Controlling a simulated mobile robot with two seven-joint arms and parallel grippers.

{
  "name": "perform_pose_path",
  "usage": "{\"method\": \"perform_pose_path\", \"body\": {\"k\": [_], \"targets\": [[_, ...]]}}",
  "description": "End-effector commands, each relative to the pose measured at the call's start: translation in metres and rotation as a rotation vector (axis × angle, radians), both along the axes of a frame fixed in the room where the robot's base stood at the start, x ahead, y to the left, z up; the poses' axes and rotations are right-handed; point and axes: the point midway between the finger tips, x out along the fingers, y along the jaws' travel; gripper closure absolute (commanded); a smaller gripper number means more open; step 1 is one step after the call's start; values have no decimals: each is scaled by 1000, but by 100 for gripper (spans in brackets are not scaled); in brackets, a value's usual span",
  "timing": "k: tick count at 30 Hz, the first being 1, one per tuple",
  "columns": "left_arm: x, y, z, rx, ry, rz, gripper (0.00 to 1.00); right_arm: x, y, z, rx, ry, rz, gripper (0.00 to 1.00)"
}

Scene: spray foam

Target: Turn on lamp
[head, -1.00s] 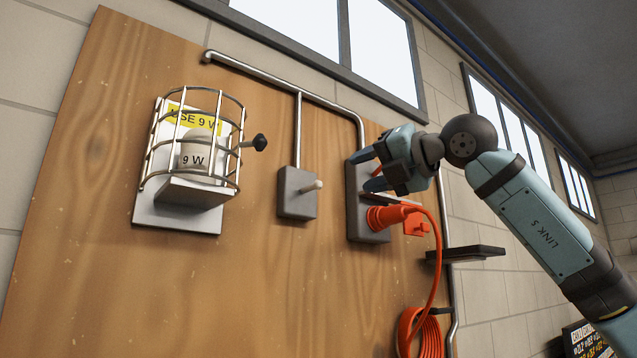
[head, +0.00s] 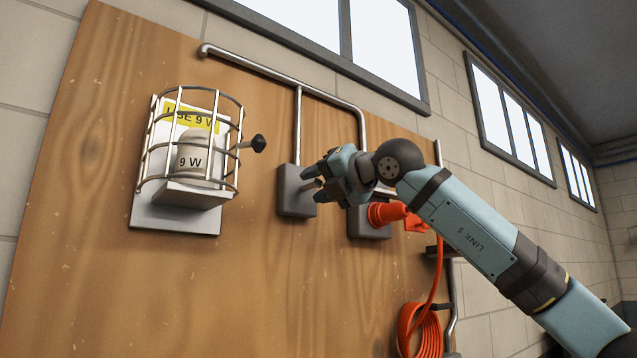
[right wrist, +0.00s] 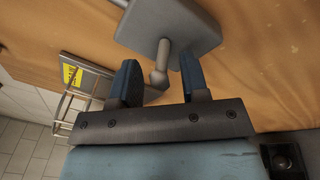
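The lamp (head: 194,160) is a white bulb marked "9 W" inside a wire cage on a wooden board, and it looks unlit. A grey switch box (head: 291,199) is mounted right of it, below a metal pipe. Its pale lever (right wrist: 161,62) shows in the right wrist view, pointing between the fingers; in the head view my gripper hides it. My right gripper (head: 312,183) is in front of the switch box. In the right wrist view my right gripper (right wrist: 158,82) is open, with a blue finger on each side of the lever and gaps between. My left gripper is not in view.
A grey socket box (head: 372,233) with an orange plug (head: 385,213) is just right of the switch, partly behind my arm. An orange cable coil (head: 420,330) hangs below. A black knob (head: 259,143) sticks out from the lamp cage's right side.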

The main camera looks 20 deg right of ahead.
Motion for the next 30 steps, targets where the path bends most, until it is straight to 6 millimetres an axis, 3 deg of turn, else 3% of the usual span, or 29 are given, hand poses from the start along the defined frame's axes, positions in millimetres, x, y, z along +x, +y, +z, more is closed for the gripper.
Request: {"method": "perform_pose_path", "body": {"k": [1, 5, 13, 18, 24, 30], "targets": [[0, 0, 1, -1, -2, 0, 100, 0, 0, 0, 0, 0, 0, 71], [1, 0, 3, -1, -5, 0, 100, 0, 0, 0, 0, 0, 0, 100], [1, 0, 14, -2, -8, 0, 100, 1, 1, 8, -21, 67, -1, 100], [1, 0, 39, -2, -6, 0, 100, 2, 2, 24, -87, 242, 0, 100], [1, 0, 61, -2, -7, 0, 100, 5, 2, 26, -142, 394, -1, 100], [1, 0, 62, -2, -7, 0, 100, 5, 2, 23, -156, 428, -1, 100]]}}
